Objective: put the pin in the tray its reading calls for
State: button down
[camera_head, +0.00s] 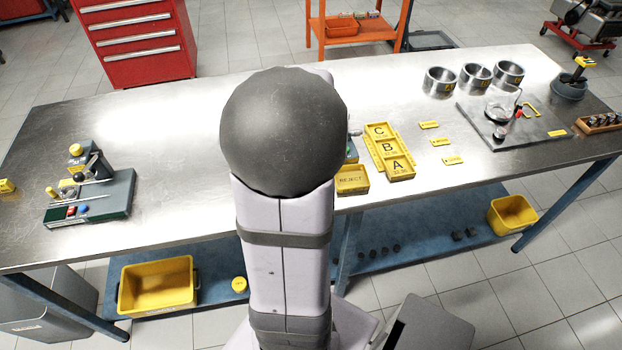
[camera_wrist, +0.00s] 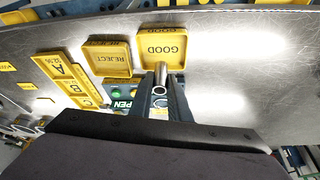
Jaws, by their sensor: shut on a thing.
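The pin (camera_wrist: 161,72) is a short grey metal tube. In the wrist view my gripper (camera_wrist: 160,92) is shut on it, and its far end reaches near the edge of the yellow GOOD tray (camera_wrist: 138,52). I cannot tell its height there. The yellow REJECT tray (camera_wrist: 93,70) lies left of the GOOD tray, and it also shows in the head view (camera_head: 352,188). Both trays look empty. In the head view my arm hides the GOOD tray, the pin and my gripper. No reading is legible.
A yellow rack marked A, B, C (camera_head: 374,156) stands beside REJECT. A panel with a green button (camera_wrist: 116,93) sits by my fingers, partly hidden. A gauge fixture (camera_head: 118,200) stands at left; metal rings (camera_head: 440,88) and an assembly plate (camera_head: 545,140) at right. Bare bench lies beyond the GOOD tray.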

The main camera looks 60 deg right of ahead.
jog(key=shift+f, duration=2.35)
jog(key=shift+f, duration=0.1)
jog(key=shift+f, duration=0.15)
jog(key=c, duration=1.7)
grip_release()
jog(key=shift+o, duration=0.2)
jog(key=shift+r, duration=0.25)
jog(key=shift+a+r, duration=0.1)
jog(key=shift+r, duration=0.35)
jog(key=b+v, duration=0.1)
jog(key=v, duration=1)
jog(key=shift+s+a, duration=0.15)
jog(key=shift+s, duration=0.05)
